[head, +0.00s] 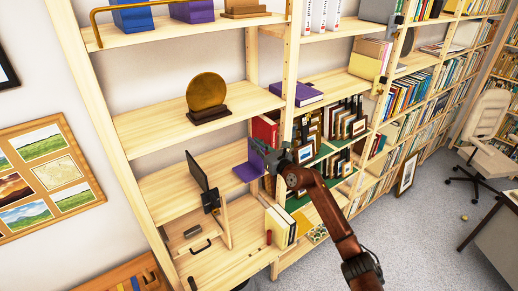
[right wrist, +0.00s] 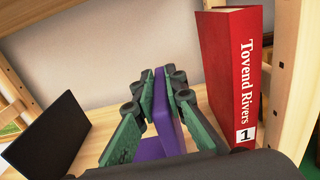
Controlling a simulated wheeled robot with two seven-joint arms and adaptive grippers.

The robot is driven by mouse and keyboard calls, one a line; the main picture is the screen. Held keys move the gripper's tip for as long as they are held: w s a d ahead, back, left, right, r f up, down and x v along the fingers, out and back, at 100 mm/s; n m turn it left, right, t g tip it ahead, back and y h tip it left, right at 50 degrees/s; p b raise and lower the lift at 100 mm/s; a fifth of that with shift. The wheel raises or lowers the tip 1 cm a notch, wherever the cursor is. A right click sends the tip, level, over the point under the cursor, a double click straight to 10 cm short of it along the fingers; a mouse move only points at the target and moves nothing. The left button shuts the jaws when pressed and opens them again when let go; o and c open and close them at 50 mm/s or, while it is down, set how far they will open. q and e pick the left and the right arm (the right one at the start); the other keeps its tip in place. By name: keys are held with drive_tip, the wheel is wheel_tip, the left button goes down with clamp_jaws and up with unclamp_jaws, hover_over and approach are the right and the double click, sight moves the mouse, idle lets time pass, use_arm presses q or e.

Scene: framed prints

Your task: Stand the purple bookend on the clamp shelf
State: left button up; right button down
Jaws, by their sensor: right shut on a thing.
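The purple bookend (head: 247,172) is at the right end of a pale wood shelf (head: 172,192), upright in the grip. My right gripper (head: 268,157) is shut on it. In the right wrist view the purple plate (right wrist: 164,105) stands between the two green-padded fingers, with part of its purple base (right wrist: 148,149) low down. I cannot tell whether the base touches the shelf. A black upright plate (head: 197,171) stands on the shelf to the left, apart from the bookend. Which shelf is the clamp shelf is not certain. My left gripper is not in view.
A red book (right wrist: 232,75) stands close right of the gripper, beside a wooden post (right wrist: 289,80). A bronze disc (head: 206,92) on a dark stand is on the shelf above. Cream books (head: 280,226) stand lower. Bare shelf lies between the black plate and the bookend.

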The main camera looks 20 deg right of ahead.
sight(249, 138)
drive_tip(key=shift+w+a+b, duration=0.25)
drive_tip(key=shift+w+b, duration=0.6)
drive_tip(key=shift+w, duration=0.35)
drive_tip(key=shift+w+a+b, duration=0.25)
drive_tip(key=shift+w+b, duration=0.55)
drive_tip(key=shift+w, duration=0.4)
drive_tip(key=w+b, duration=0.2)
drive_tip(key=shift+w+a+f+b, duration=0.1)
drive_tip(key=shift+w+a+b, duration=0.2)
drive_tip(key=shift+w+b, duration=0.1)
drive_tip(key=shift+f, duration=0.5)
